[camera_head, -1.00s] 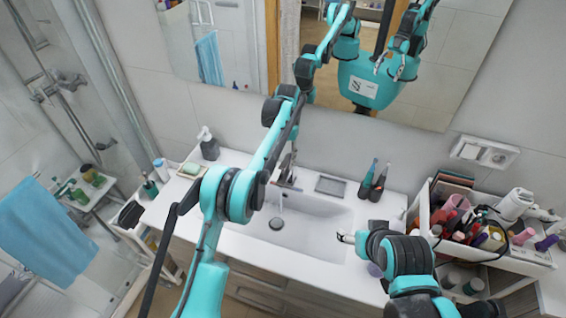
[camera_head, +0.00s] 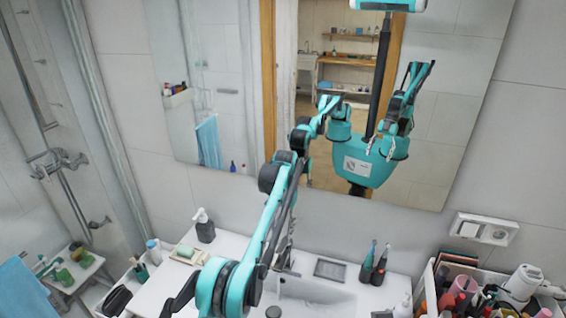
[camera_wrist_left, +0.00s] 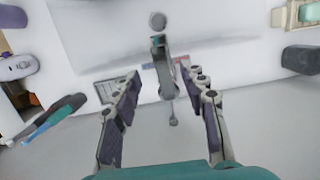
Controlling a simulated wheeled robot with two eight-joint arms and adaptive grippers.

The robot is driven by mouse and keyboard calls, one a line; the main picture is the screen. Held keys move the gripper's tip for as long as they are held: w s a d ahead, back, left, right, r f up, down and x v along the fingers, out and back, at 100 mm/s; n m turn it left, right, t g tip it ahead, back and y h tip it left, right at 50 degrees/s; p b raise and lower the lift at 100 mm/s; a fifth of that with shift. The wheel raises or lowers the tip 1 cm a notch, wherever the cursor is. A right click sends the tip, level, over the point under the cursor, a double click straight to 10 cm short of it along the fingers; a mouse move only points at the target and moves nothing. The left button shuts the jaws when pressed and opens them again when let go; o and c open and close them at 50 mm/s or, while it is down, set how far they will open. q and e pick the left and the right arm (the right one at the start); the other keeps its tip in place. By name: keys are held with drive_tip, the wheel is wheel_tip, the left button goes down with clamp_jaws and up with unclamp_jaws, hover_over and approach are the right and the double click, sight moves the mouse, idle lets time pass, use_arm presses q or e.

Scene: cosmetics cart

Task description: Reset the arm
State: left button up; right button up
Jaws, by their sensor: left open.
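My left arm rises from the bottom of the head view toward the mirror. My left gripper (camera_head: 288,238) seems to hang down by the faucet there, small and partly hidden by the arm. In the left wrist view my left gripper (camera_wrist_left: 164,76) is open, with its two dark-padded fingers apart. The faucet (camera_wrist_left: 166,78) shows between the fingers; nothing appears gripped. Whether a finger touches the faucet I cannot tell. My right gripper is outside the head view, apart from a possible mirror reflection.
The washbasin (camera_head: 322,290) lies below, its front cut off. Toothbrushes in a holder (camera_head: 374,268) stand right of a small grey tray (camera_head: 329,269). A soap dispenser (camera_head: 205,229) stands at left. The full cosmetics cart (camera_head: 430,283) is at right. The mirror (camera_head: 465,110) is behind.

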use_arm(q)
drive_tip(key=shift+a+r, duration=0.2)
drive_tip(key=s+a+r+n+t+b, duration=0.1)
drive_tip(key=s+a+r+t+b, duration=0.1)
drive_tip(key=s+a+b, duration=0.4)
drive_tip(key=s+a+r+n+t+b, duration=0.1)
drive_tip(key=s+a+r+t+b, duration=0.2)
drive_tip(key=s, duration=0.5)
use_arm(e)
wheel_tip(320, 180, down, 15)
drive_tip(key=b, duration=0.5)
drive_tip(key=shift+b, duration=0.4)
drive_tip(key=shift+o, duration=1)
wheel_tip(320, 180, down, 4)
drive_tip(key=b, duration=0.3)
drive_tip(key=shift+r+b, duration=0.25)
drive_tip(key=shift+b, duration=0.05)
use_arm(q)
drive_tip(key=s+a+f+t, duration=0.2)
drive_tip(key=s+a+f, duration=0.1)
drive_tip(key=s+f, duration=0.6)
drive_tip(key=s+a+f+n+t, duration=0.1)
drive_tip(key=s+a+f, duration=0.3)
drive_tip(key=s+f, duration=0.5)
drive_tip(key=s+t, duration=0.1)
drive_tip(key=s, duration=0.3)
drive_tip(key=shift+s+f+n+h, duration=0.15)
drive_tip(key=shift+s+n+h, duration=0.05)
drive_tip(key=shift+n+h, duration=0.1)
